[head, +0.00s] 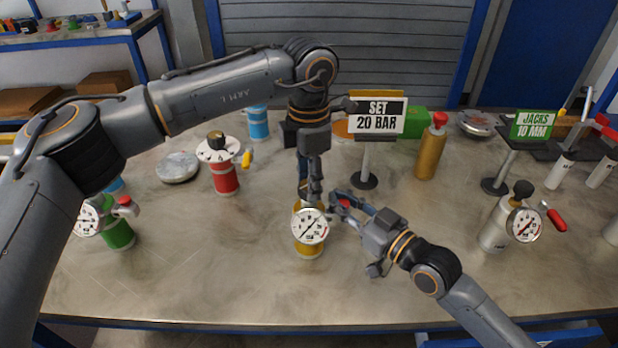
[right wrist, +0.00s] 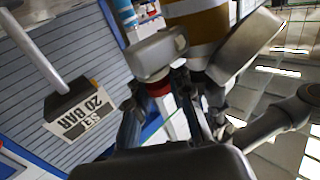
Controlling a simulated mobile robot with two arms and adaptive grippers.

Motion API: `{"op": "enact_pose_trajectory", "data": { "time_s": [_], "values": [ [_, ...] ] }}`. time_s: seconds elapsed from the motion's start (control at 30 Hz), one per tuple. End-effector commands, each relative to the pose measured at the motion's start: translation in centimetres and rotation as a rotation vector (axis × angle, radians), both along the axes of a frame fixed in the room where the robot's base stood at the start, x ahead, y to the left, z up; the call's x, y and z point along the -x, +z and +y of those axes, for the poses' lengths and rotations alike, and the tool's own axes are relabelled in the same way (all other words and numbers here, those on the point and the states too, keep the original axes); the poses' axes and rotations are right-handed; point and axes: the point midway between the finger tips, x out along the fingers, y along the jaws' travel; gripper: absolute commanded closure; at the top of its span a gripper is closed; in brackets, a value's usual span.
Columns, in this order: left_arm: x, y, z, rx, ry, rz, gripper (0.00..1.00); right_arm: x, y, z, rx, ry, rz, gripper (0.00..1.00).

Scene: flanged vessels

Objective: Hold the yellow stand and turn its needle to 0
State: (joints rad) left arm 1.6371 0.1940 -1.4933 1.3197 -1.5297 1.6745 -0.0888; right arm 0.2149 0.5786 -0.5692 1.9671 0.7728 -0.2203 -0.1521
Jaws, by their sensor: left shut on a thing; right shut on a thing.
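The yellow stand (head: 308,250) stands upright near the table's front middle, with a round white gauge (head: 310,226) facing me. The needle is too small to read for sure. My left gripper (head: 309,198) reaches down from above and is shut on the top of the stand, hiding most of it. My right gripper (head: 338,202) comes in from the right and is shut on a part at the stand's right side, beside the gauge. That part is mostly hidden by the fingers; a bit of red shows there. The yellow body (right wrist: 200,25) fills the top of the right wrist view.
A red stand (head: 222,175) and a green stand (head: 118,232) are at left. A white gauge stand (head: 495,232) is at right. A "SET 20 BAR" sign (head: 378,116) stands behind, near a gold cylinder (head: 430,155). The table front is clear.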

Motion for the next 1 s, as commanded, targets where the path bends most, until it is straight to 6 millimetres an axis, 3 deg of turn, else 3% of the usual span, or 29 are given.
{"op": "enact_pose_trajectory", "data": {
  "time_s": [0.4,0.93,0.97,1.0],
  "values": [
    [-0.04,0.0,0.04,-0.001,-0.205,-0.001,0.94,0.01,0.01,0.01,0.0,0.0,0.0,1.0],
    [-0.05,0.01,0.03,0.0,-0.235,-0.001,0.94,0.0,0.02,0.0,0.0,0.0,0.0,1.0],
    [-0.05,0.02,0.03,0.0,-0.235,-0.001,0.6,0.0,0.02,0.0,0.0,0.0,0.0,1.0],
    [-0.05,0.02,0.03,0.0,-0.235,-0.001,0.52,0.0,0.02,0.0,0.0,0.0,0.0,1.0]
  ]
}}
